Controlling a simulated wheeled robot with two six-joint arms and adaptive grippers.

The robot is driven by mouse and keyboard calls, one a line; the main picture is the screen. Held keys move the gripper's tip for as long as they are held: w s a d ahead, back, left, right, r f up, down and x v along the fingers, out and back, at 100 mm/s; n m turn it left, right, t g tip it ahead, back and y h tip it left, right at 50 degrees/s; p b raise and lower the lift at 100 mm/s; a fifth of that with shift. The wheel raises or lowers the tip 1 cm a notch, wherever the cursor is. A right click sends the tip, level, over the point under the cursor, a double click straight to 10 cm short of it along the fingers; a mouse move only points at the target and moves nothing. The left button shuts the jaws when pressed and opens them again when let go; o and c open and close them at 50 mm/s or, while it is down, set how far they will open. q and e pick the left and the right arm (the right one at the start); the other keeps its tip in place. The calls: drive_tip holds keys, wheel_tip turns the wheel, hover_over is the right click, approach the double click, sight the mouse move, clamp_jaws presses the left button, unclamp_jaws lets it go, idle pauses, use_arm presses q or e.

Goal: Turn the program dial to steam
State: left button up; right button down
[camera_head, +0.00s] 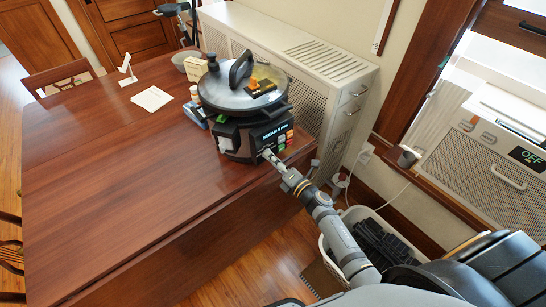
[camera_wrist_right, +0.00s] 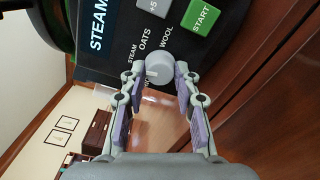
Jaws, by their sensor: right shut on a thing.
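A dark cooker (camera_head: 240,122) with a domed grey lid stands near the table's right edge. Its front panel has a lit display (camera_head: 275,131), whose word STEAM also shows in the right wrist view (camera_wrist_right: 98,24). The round light-grey program dial (camera_wrist_right: 159,67) sits below it, with the labels STEAM, OATS and WOOL around it. I cannot tell which label the dial points to. My right gripper (camera_wrist_right: 158,76) is shut on the dial, one finger on each side; in the head view the gripper (camera_head: 268,155) reaches the cooker's front. My left gripper is not in view.
The wooden table (camera_head: 110,190) is largely clear left of the cooker. A small bottle and box (camera_head: 194,110) stand beside it, with a bowl (camera_head: 187,64) behind. A radiator cover (camera_head: 290,55) is close behind. A basket (camera_head: 375,240) stands on the floor at right.

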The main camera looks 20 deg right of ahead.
drive_tip(key=shift+m+p, duration=0.4)
drive_tip(key=shift+m, duration=0.6)
drive_tip(key=c, duration=1)
unclamp_jaws()
drive_tip(key=shift+o, duration=0.2)
drive_tip(key=v, duration=1.2)
